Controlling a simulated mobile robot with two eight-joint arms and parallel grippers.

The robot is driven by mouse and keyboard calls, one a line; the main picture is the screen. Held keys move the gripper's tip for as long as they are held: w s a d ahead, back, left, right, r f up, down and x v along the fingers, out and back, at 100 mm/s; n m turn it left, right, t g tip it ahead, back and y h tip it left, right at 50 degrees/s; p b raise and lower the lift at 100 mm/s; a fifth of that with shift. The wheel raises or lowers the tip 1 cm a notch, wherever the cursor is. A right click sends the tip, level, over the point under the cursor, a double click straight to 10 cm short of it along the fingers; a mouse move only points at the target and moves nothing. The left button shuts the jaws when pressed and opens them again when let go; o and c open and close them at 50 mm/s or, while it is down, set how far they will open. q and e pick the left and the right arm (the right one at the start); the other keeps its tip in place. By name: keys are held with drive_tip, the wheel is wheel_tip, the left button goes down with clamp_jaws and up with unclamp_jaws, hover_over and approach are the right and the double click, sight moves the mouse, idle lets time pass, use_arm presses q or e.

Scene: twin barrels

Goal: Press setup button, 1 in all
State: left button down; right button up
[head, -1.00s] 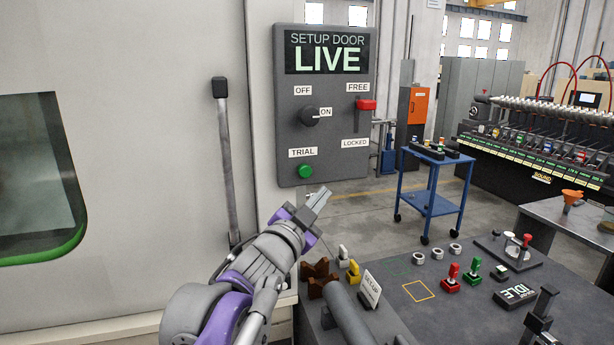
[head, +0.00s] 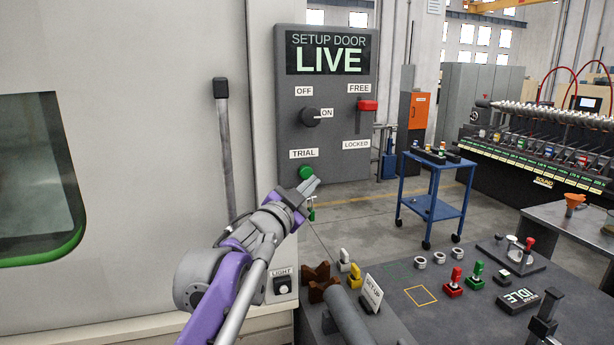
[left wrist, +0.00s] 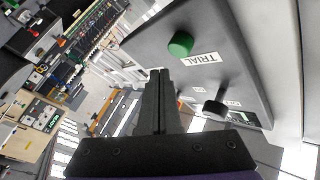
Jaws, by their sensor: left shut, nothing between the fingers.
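The grey SETUP DOOR panel (head: 345,95) reads LIVE on its screen. It carries a green round button (head: 306,172) under the TRIAL label; the button also shows in the left wrist view (left wrist: 180,43). My left gripper (head: 316,182) is shut and empty, just below and right of the green button in the head view. In the left wrist view the closed fingertips (left wrist: 160,73) are below and left of the button, with a visible gap in the picture. I cannot tell the depth between them. My right gripper is not in view.
The panel also has a black knob (head: 311,117) pointing to ON and a red lever (head: 367,105) at FREE. A LIGHT button (head: 282,284) is below my left wrist. The dark bench (head: 400,325) holds several small parts. A blue cart (head: 434,180) stands behind.

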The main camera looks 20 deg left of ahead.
sight(306, 172)
use_arm(q)
drive_tip(key=shift+w+a, duration=0.45)
drive_tip(key=shift+w, duration=0.2)
drive_tip(key=shift+w, duration=0.1)
idle(1.6)
drive_tip(key=shift+w+a, duration=0.2)
drive_tip(key=shift+w, duration=0.1)
